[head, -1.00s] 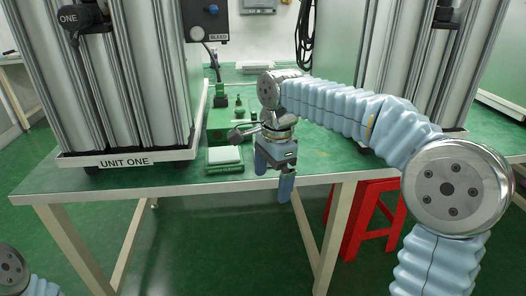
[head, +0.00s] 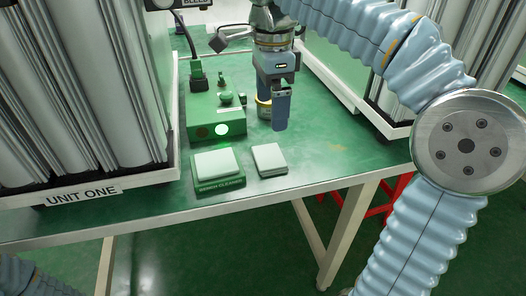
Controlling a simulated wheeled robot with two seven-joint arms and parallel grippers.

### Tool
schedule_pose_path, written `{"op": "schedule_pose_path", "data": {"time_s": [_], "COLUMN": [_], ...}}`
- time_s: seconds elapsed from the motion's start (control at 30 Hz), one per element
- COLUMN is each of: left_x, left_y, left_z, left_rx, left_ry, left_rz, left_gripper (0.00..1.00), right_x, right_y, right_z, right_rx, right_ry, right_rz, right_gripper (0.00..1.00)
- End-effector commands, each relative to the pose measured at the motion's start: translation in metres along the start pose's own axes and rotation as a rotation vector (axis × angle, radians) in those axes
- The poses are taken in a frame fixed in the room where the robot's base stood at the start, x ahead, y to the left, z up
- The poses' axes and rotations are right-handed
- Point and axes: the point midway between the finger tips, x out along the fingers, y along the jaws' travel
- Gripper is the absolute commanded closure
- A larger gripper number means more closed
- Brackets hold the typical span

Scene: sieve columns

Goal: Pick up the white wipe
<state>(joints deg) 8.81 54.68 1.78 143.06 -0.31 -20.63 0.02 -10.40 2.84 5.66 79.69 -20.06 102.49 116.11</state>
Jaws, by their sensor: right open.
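Two pale square pads lie near the table's front edge. One white pad (head: 216,163) rests on a green base with lettering (head: 220,186). A second, smaller white pad (head: 269,158) lies directly on the table to its right, apart from it. Either could be the wipe; I cannot tell which. My right gripper (head: 280,122) points down over the table, above and behind the smaller pad. It is open and holds nothing visible; one finger largely hides the other. My left gripper is out of view; only part of my left arm shows at the bottom left.
A green box (head: 216,125) with a round light spot and knobs stands behind the pads. A small yellow-banded container (head: 263,106) is partly hidden by my right gripper. The UNIT ONE column rack (head: 110,196) bounds the left. The table (head: 330,160) right of the pads is clear.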

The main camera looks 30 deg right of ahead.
Motion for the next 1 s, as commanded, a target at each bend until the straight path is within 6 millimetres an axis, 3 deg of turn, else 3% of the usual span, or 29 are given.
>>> {"op": "schedule_pose_path", "data": {"time_s": [0.03, 0.2, 0.47, 0.7, 1.0], "left_x": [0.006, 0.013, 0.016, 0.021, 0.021], "left_y": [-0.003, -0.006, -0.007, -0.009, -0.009], "left_z": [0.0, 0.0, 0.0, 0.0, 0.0], "left_rx": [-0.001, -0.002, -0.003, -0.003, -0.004], "left_ry": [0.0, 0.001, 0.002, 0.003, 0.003], "left_rz": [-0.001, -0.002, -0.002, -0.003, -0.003], "left_gripper": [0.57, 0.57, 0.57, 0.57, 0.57], "right_x": [0.015, 0.05, 0.075, 0.112, 0.121], "right_y": [0.001, 0.001, 0.001, 0.003, 0.003], "right_z": [-0.001, 0.0, 0.001, 0.004, 0.004], "right_rx": [0.0, -0.001, -0.001, -0.001, -0.001], "right_ry": [0.001, 0.001, 0.0, 0.0, -0.001], "right_rz": [0.003, 0.003, 0.002, 0.002, 0.0], "right_gripper": [0.0, 0.0, 0.0, 0.0, 0.0]}}
